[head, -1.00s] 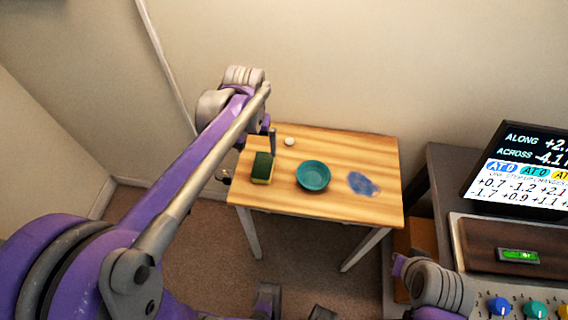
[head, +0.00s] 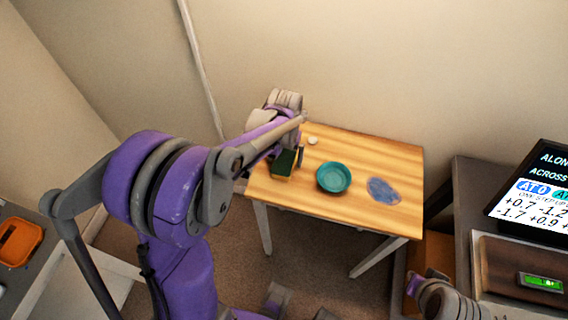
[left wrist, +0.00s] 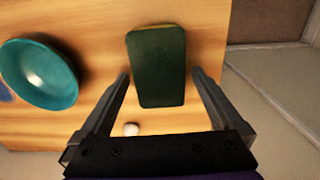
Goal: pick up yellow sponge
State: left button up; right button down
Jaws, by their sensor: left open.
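The sponge (head: 284,163) lies at the left end of a small wooden table (head: 345,213). Its top is dark green and a yellow side shows below it in the head view. My left gripper (left wrist: 160,76) is open, with one finger on each side of the sponge and a gap visible at each side. In the head view my left arm partly hides the gripper. Part of my right arm shows at the lower right, but its fingers do not show.
A teal bowl (head: 333,177) stands right of the sponge, with a blue patch (head: 383,190) beyond it. A small white round thing (head: 312,141) lies near the back edge. A bench with a display (head: 530,195) stands at the right. An orange tray (head: 20,241) is far left.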

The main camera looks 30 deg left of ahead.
aim_at(285, 158)
pick_arm(q)
jog(key=shift+f, duration=0.35)
jog(key=c, duration=1.3)
notch_tip(285, 158, up, 10)
jog(key=shift+r+p, duration=0.1)
jog(key=shift+p, duration=0.3)
